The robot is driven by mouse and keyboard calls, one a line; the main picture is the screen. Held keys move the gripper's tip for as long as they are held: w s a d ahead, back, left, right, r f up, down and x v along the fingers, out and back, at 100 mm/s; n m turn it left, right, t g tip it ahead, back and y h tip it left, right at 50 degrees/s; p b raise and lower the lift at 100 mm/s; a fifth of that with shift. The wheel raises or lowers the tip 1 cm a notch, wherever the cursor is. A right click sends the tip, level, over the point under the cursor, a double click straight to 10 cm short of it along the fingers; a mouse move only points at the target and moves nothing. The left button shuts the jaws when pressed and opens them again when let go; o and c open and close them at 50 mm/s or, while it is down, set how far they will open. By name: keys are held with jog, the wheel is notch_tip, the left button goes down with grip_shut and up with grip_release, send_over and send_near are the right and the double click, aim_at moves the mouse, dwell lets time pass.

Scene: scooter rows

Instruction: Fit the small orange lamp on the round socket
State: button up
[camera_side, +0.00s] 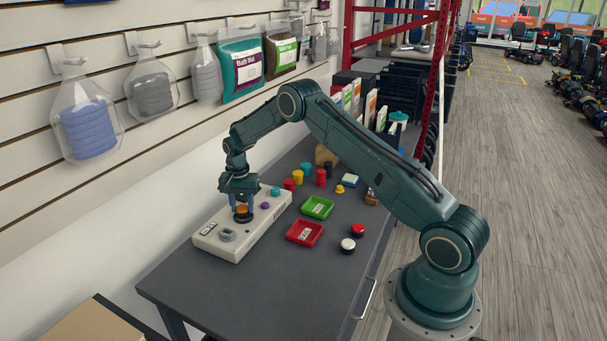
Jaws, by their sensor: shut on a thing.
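My gripper (242,203) points down over the white panel (207,242) on the dark table. It is shut on the small orange lamp (242,209), which shows between the fingers. A dark round part (243,218) lies directly under the lamp; I cannot tell whether it is a socket, or whether the lamp touches it or is seated. A grey round fitting (227,235) is on the panel nearer the camera, with nothing on it. A purple piece (265,205) and a teal piece (275,191) sit on the panel farther back.
A red tray (304,233) and a green tray (317,208) lie right of the panel. A red-topped button (358,230) and a white-topped button (347,245) stand beyond. Several coloured cylinders (321,178) stand behind. The table's front (270,300) is clear.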

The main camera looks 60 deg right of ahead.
jog(key=shift+f, duration=0.45)
dwell(0.5)
jog(key=o, duration=1)
jog(key=shift+o, duration=0.7)
jog(key=o, duration=0.3)
jog(key=shift+r, duration=0.1)
jog(key=shift+r, duration=2.9)
